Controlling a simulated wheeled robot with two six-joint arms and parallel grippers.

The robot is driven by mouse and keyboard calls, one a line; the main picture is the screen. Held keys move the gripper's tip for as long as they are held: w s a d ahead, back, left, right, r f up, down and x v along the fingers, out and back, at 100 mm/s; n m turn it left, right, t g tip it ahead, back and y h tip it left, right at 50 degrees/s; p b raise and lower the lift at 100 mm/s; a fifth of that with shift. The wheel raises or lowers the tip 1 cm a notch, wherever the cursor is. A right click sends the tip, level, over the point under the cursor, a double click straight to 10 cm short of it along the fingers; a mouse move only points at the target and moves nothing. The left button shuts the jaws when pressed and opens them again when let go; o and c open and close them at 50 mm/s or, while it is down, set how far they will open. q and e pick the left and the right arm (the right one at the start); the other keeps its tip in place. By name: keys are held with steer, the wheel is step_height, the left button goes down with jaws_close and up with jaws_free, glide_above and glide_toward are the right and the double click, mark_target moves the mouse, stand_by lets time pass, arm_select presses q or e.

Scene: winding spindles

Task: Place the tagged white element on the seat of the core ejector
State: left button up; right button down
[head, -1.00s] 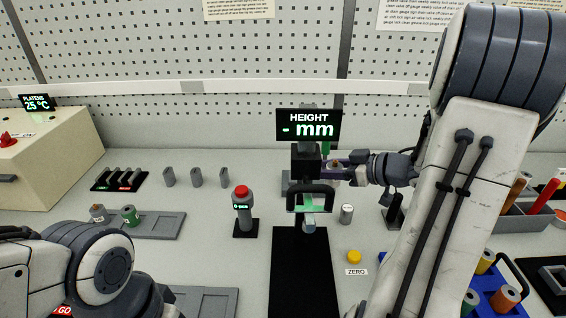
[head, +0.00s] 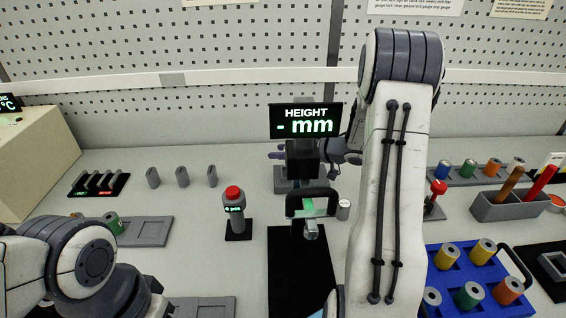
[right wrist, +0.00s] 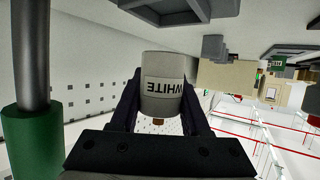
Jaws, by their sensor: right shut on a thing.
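My right gripper (right wrist: 160,110) is shut on the white element (right wrist: 163,85), a pale cylinder with a tag reading WHITE, in the right wrist view. In the head view this gripper (head: 277,155) is behind the height gauge (head: 304,160). Its dark fingertips show left of the gauge column, and the element is hidden there. A grey base (head: 285,187) stands behind the gauge, partly covered. A green cylinder on a grey rod (right wrist: 32,140) is close at the left of the right wrist view. I cannot tell for certain which part is the core ejector's seat. My left gripper is out of view.
A red-topped button post (head: 235,212) stands left of the gauge. A blue tray (head: 455,283) with several coloured spools is at the front right. A grey bin (head: 505,207) with rods is at the right. Several grey pieces (head: 182,177) stand at the back left.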

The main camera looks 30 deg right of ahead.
mark_target(282, 168)
steer(key=shift+f, duration=2)
steer(key=shift+f, duration=0.1)
steer(key=shift+c, duration=1.9)
jaws_free()
steer(key=shift+r, duration=0.2)
steer(key=v, duration=1.2)
steer(key=shift+s+d+f, duration=0.1)
steer(key=shift+f, duration=0.05)
